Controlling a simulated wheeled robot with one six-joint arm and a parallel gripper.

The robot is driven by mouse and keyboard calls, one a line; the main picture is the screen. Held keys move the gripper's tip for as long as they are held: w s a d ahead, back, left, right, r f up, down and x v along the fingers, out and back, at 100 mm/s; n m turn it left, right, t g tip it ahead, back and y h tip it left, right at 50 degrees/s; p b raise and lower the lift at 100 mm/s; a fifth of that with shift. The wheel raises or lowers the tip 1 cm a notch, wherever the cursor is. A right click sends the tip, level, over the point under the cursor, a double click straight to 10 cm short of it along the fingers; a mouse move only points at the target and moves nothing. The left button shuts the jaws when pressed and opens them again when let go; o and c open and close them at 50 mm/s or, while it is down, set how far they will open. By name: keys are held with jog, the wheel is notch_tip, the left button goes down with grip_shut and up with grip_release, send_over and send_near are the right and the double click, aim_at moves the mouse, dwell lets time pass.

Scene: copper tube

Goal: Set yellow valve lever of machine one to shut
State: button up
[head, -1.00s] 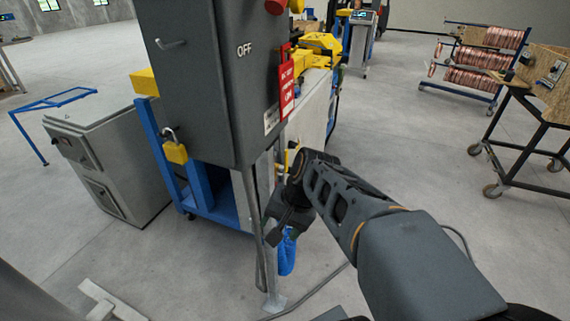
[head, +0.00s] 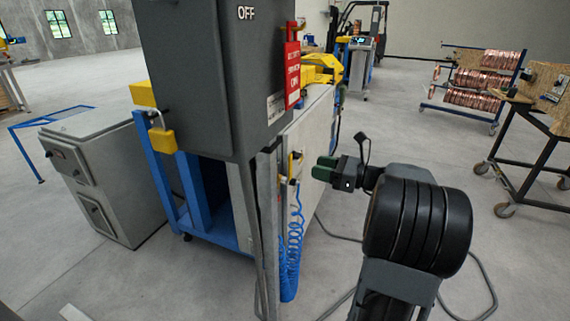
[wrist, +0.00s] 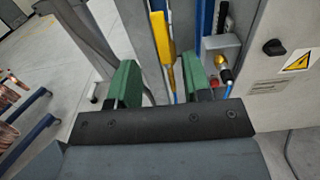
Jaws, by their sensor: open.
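In the wrist view the yellow lever (wrist: 162,42) stands upright, ahead of and between the fingers. My gripper (head: 323,168) has green fingertips and is just right of the lever in the head view, pointing at it. The wrist view shows my gripper (wrist: 160,82) open, with nothing between its pads. I cannot tell the exact gap to the lever, but they look apart.
A dark cabinet marked OFF (head: 205,75), with a red tag (head: 292,70) and yellow padlock (head: 162,138), overhangs the post. A blue coiled hose (head: 291,245) hangs below the lever. A brass fitting (wrist: 226,75) sits right of the fingers.

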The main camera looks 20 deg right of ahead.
aim_at(290, 175)
jog(key=x, duration=0.9)
jog(key=shift+a, duration=0.15)
grip_shut()
